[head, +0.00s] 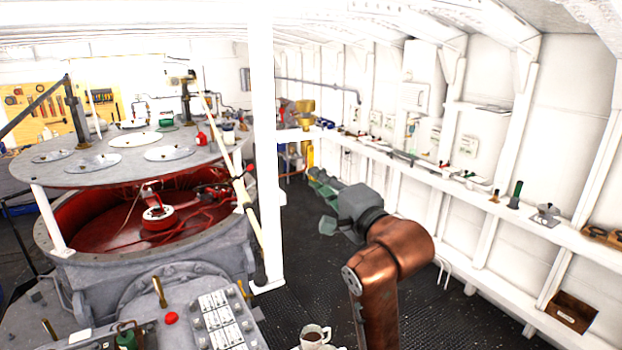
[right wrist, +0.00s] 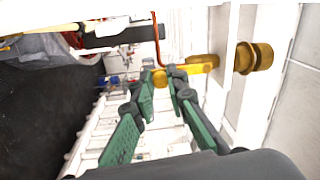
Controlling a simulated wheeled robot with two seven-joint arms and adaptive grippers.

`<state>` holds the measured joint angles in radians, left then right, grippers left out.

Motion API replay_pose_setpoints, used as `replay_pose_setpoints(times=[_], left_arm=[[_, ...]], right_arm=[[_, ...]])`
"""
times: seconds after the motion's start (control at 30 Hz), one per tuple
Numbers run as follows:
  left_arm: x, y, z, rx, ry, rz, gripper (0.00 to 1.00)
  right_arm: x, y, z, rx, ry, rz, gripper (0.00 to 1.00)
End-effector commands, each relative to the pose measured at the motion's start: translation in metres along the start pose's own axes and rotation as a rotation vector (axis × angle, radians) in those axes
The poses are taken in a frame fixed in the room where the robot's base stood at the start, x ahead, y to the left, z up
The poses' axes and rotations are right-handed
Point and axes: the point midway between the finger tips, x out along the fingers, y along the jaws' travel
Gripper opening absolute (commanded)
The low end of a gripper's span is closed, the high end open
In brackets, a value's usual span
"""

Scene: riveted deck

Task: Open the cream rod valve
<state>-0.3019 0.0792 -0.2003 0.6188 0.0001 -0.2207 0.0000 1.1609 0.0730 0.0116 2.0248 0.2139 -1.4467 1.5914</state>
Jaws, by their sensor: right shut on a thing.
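My right gripper (right wrist: 163,74) has its green fingers closed around the end of a yellow lever (right wrist: 198,66) in the right wrist view. The lever joins a brass round fitting (right wrist: 255,57) beside white framing. In the head view my right gripper (head: 318,184) is at the far end of the copper-coloured arm, close to a yellow fitting (head: 310,153) at the back. A long cream rod (head: 244,188) leans beside the large round tank; I cannot tell whether it belongs to the valve. My left gripper is out of view.
The open round tank (head: 75,270) with red inside stands at left. A white post (head: 264,150) rises between it and my right arm. A white shelf (head: 470,185) with small items runs along the right wall. Dark deck (head: 300,270) between is clear.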

Motion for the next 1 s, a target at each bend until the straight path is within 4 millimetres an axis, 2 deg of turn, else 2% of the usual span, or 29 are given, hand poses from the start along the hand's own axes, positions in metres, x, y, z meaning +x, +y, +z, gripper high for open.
replay_pose_setpoints(times=[0.2,0.53,0.57,0.7,0.8,1.0], left_arm=[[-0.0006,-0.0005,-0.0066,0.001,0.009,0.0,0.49],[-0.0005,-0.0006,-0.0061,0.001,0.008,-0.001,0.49],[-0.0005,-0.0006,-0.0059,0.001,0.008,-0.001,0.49],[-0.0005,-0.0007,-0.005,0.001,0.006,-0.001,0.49],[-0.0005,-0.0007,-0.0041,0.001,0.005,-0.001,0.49],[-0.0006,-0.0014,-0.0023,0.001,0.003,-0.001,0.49]], right_arm=[[-0.0031,0.0012,-0.0038,0.023,0.01,0.003,0.0],[-0.003,0.0015,-0.0038,0.023,0.011,0.004,0.0],[-0.003,0.0015,-0.0038,0.023,0.011,0.004,0.15],[-0.0028,0.0012,-0.0034,0.023,0.01,0.003,0.25],[-0.0026,0.001,-0.0031,0.022,0.009,0.003,0.31],[-0.0025,0.0006,-0.0027,0.022,0.008,0.002,0.31]])
